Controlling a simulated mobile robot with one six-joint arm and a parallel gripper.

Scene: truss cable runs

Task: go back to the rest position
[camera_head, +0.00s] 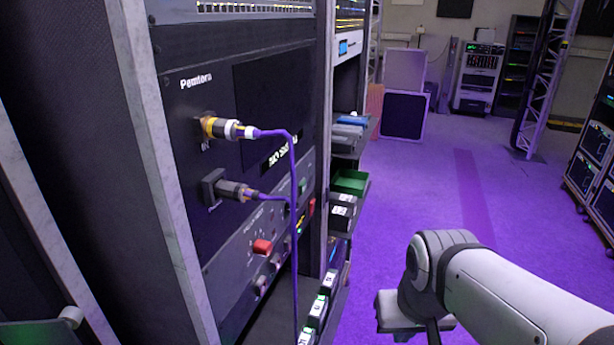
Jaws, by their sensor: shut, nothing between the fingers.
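My arm (500,285) comes in from the lower right corner, pale grey with a darker rounded joint. It is in front of the purple floor, to the right of the rack and apart from it in the picture. The fingers of my gripper do not show. The black rack panel (222,85) on the left carries two plugs. The upper plug (222,128) has a yellow band and sits in its socket. The lower plug (233,190) is dark and also sits in its socket. A purple cable (294,220) runs from the upper plug and hangs down the panel.
A red button (262,247) is on the lower grey panel. Shelves right of the rack hold a green tray (349,182) and small numbered boxes (318,312). The purple floor (425,185) is open. A truss (545,85) and cases (594,170) stand at the right.

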